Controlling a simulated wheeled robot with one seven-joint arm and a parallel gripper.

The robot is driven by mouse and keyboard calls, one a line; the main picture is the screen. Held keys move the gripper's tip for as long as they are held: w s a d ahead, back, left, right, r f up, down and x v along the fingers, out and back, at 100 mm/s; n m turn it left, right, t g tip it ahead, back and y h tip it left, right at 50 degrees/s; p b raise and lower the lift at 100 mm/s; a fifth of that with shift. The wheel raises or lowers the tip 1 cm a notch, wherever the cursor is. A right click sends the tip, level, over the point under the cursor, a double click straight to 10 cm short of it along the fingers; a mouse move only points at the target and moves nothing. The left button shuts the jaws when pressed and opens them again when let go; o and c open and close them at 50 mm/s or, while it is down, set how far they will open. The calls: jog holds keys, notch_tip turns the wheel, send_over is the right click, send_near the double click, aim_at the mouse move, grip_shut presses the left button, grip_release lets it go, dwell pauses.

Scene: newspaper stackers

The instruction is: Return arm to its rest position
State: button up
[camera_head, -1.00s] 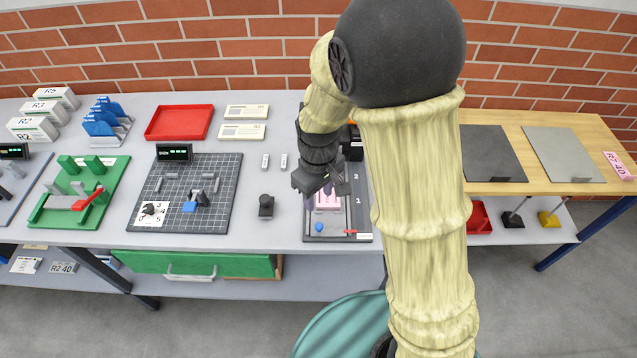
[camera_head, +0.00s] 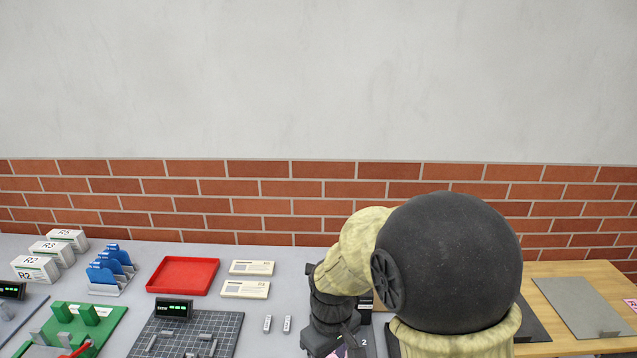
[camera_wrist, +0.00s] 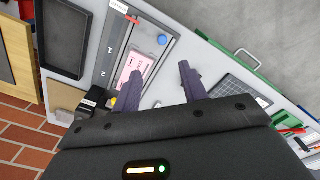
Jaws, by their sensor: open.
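My gripper (camera_wrist: 162,92) is open in the wrist view, its two dark fingers apart with nothing between them. It is above the grey bench, close to a grey tray (camera_wrist: 166,68) that holds a pink labelled block (camera_wrist: 150,63) and a blue knob (camera_wrist: 162,40). In the head view my arm is bent at a large dark joint, with the wrist hanging down over the bench. The fingertips are cut off by the lower edge there.
A red tray (camera_head: 183,276), blue racks (camera_head: 108,266) and white R-marked boxes (camera_head: 50,254) stand left on the bench. A gridded plate (camera_head: 222,323) is left of my wrist. A wooden table (camera_head: 545,346) is at right. A brick wall (camera_head: 300,205) runs behind.

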jog(key=s+d+m+t, duration=0.1)
jog(key=s+d+m, duration=0.2)
jog(key=d, duration=0.3)
jog(key=s+d+r+m+t, duration=0.1)
jog(key=s+d+m, duration=0.3)
jog(key=d, duration=0.3)
jog(key=shift+r+m, duration=0.3)
jog(key=shift+m, duration=0.2)
